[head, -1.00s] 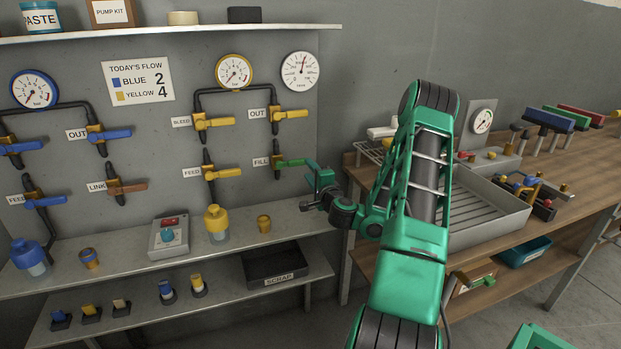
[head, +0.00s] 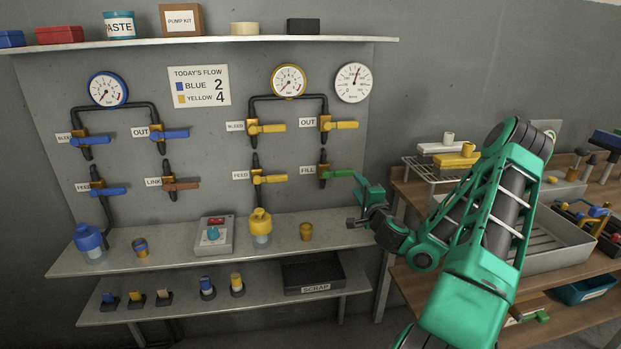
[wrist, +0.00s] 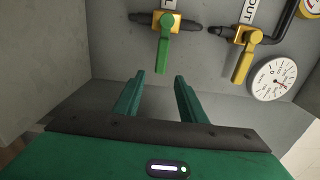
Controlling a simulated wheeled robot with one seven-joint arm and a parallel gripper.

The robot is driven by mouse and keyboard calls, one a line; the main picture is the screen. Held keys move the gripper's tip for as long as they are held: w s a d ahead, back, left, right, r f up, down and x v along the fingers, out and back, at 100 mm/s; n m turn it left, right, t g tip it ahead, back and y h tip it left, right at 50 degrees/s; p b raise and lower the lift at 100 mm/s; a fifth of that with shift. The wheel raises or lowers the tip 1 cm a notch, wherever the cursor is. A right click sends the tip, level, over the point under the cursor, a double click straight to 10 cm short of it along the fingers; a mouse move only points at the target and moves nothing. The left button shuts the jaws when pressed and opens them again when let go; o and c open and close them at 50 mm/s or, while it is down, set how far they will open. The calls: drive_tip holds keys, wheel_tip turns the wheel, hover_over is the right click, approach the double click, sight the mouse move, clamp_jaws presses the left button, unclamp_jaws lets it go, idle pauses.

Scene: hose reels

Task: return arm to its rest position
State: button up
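My green arm reaches up from the lower right in the head view and folds over toward the panel. My gripper (head: 366,207) is beside the right edge of the panel, just below and right of the green FILL valve handle (head: 342,174). In the wrist view, my gripper (wrist: 159,95) has its two fingers apart with nothing between them. The green handle (wrist: 163,52) hangs ahead of and above the fingertips there, with a gap of grey panel between.
A grey panel (head: 215,135) carries several blue, yellow and brown valves and three gauges. A shelf (head: 180,255) below holds bottles and a control box (head: 214,236). A scrap tray (head: 325,273) sits lower. At right, a wooden bench (head: 415,190) holds a grey tray (head: 548,245).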

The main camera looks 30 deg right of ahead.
drive_tip(key=w+a+r+n+y, duration=0.25)
drive_tip(key=a+n+y, duration=0.65)
drive_tip(key=a, duration=0.6)
drive_tip(key=s+a+f+n+g+y, duration=0.1)
drive_tip(key=s+a+f+n+g, duration=0.2)
drive_tip(key=a+n, duration=0.25)
drive_tip(key=s+a+f+n+g+y, duration=0.2)
drive_tip(key=s+a+n+g, duration=0.15)
drive_tip(key=a, duration=0.25)
drive_tip(key=s+d+r+g+h, duration=0.1)
drive_tip(key=s+r+g, duration=0.1)
drive_tip(key=s, duration=0.9)
drive_tip(key=s+d+r+m+g+h, duration=0.1)
drive_tip(key=s+g, duration=0.4)
drive_tip(key=s, duration=0.6)
drive_tip(key=s+d+r+g+h, duration=0.3)
drive_tip(key=s+r, duration=0.2)
drive_tip(key=s, duration=0.6)
drive_tip(key=shift+m, duration=0.4)
